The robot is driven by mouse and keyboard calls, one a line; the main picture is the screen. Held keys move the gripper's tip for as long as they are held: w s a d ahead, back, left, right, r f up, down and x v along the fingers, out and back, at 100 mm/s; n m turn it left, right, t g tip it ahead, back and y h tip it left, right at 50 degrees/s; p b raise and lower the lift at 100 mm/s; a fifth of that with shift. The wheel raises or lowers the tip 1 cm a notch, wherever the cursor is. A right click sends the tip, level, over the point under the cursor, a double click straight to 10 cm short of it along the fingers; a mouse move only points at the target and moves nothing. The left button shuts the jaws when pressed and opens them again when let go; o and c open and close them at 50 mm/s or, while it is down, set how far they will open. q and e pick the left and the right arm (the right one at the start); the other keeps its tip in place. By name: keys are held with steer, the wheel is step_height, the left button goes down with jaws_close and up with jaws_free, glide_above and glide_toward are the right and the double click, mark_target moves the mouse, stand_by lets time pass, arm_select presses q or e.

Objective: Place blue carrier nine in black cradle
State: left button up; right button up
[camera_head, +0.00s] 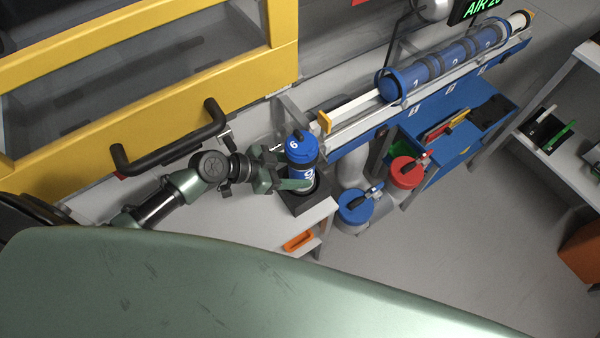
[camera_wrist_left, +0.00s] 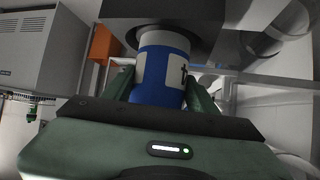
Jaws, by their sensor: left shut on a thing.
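The blue carrier (camera_head: 301,149) stands roughly upright, with a digit on its cap that looks like a 6 or a turned 9 and a 9 on its side label. The black cradle (camera_head: 309,202) is a dark block on the corner of the white table, right under the carrier. My left gripper (camera_head: 291,185) is shut on the carrier's side. In the left wrist view, green fingers flank the blue carrier body (camera_wrist_left: 160,92), and its white end meets the opening of the black cradle (camera_wrist_left: 185,14). How deep it sits is hidden. My right gripper is not in view.
A blue bench with a numbered tube (camera_head: 440,65) rises at right. Canisters with blue (camera_head: 358,206) and red (camera_head: 406,171) lids stand on the floor. A yellow-framed cabinet (camera_head: 150,115) with a black handle is behind my arm.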

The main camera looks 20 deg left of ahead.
arm_select(q)
steer(key=shift+w+d+f, duration=0.1)
steer(key=o, duration=1.3)
steer(key=shift+f, duration=0.1)
steer(key=shift+o, duration=0.3)
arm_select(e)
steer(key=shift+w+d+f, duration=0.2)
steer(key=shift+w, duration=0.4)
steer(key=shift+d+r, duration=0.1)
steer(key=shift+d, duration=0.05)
